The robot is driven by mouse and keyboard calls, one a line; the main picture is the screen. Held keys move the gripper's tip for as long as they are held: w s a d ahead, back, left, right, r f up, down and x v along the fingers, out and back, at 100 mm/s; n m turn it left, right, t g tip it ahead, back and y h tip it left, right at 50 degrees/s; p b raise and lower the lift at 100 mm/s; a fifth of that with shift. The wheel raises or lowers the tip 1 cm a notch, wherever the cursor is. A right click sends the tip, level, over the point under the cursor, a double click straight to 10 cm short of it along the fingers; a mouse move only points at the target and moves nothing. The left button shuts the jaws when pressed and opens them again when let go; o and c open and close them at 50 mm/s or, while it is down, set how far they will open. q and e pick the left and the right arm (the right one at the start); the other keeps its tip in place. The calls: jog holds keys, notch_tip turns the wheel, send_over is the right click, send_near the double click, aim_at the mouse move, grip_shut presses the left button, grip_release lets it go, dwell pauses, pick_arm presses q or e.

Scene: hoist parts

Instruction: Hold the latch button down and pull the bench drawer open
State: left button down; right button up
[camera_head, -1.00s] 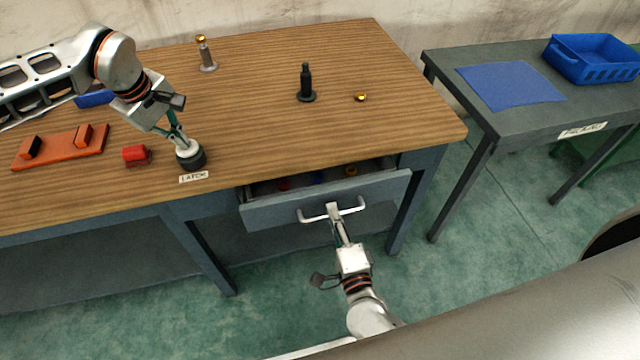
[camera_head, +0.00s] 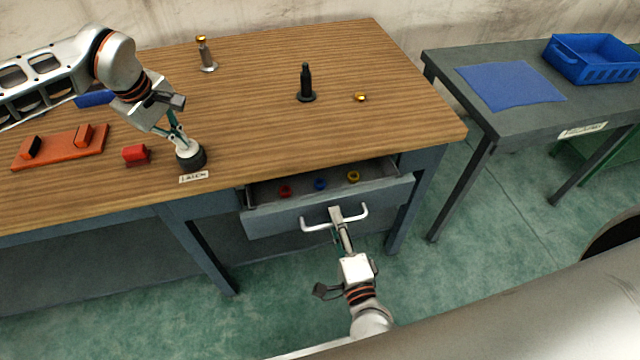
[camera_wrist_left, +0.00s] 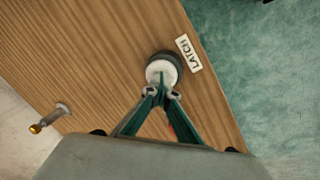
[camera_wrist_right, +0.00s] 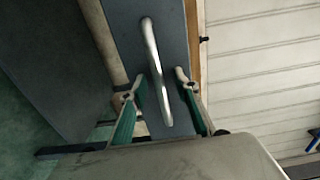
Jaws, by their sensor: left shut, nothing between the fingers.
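The bench drawer (camera_head: 290,221) stands partly open below the wooden bench top. Its pale bar handle (camera_head: 312,227) is on the front and also shows in the right wrist view (camera_wrist_right: 155,65). The latch button (camera_head: 187,146) is a white cap on a dark round base beside a LATCH label (camera_head: 193,177). My left gripper (camera_head: 182,141) is shut and empty, its fingertips on the white cap (camera_wrist_left: 161,72). My right gripper (camera_wrist_right: 157,86) is at the handle, its fingers spread on both sides of the bar; contact is unclear.
Red, blue and yellow pieces (camera_head: 320,184) lie in the drawer. An orange holder (camera_head: 62,148), a red block (camera_head: 136,153), a dark post (camera_head: 306,84) and a grey post (camera_head: 207,56) stand on the bench. A side table (camera_head: 470,120) bears a blue bin (camera_head: 592,60).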

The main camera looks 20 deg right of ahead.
pick_arm(q)
jog(key=shift+f, duration=0.1)
pick_arm(e)
jog(key=s, duration=0.6)
dwell(0.6)
